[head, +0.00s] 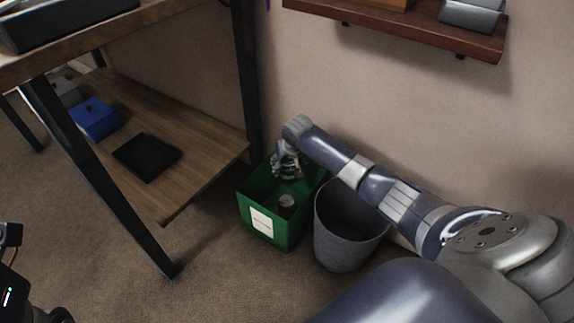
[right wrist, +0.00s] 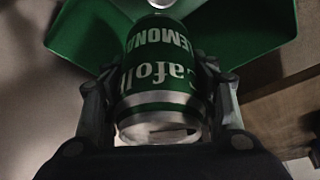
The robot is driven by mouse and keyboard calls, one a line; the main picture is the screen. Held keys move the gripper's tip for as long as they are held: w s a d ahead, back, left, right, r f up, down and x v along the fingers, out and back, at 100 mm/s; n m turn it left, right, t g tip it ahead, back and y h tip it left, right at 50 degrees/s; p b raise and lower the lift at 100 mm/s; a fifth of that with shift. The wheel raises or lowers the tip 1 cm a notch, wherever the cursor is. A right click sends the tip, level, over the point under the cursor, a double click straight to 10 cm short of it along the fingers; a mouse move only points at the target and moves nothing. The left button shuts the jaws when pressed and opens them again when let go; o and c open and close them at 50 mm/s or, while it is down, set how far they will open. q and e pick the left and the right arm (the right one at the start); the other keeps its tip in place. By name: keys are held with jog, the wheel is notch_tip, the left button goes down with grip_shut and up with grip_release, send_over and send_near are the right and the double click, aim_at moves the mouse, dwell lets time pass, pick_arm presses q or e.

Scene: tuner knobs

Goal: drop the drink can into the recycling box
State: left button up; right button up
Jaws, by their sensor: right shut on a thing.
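The drink can (right wrist: 162,75) is green with white lettering and a silver end. In the right wrist view it sits between the two fingers of my right gripper (right wrist: 158,100), which is shut on it. In the head view my right gripper (head: 288,172) is at the mouth of the green recycling box (head: 264,222), inside its rim; the held can is hard to make out there. A grey-topped round thing (head: 287,202) shows inside the box, below the gripper. Dark parts of my left arm show at the lower left edge; its jaw state is unclear.
A grey waste bin (head: 345,245) stands right beside the box. A table with a lower wooden shelf (head: 200,165) is to the left, holding a black flat item (head: 147,156) and a blue box (head: 95,119). A wall shelf (head: 400,28) hangs above.

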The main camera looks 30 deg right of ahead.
aim_at(291, 178)
jog(key=o, duration=0.8)
jog(key=shift+o, duration=0.2)
jog(key=shift+r, duration=0.1)
jog(key=v, duration=1.2)
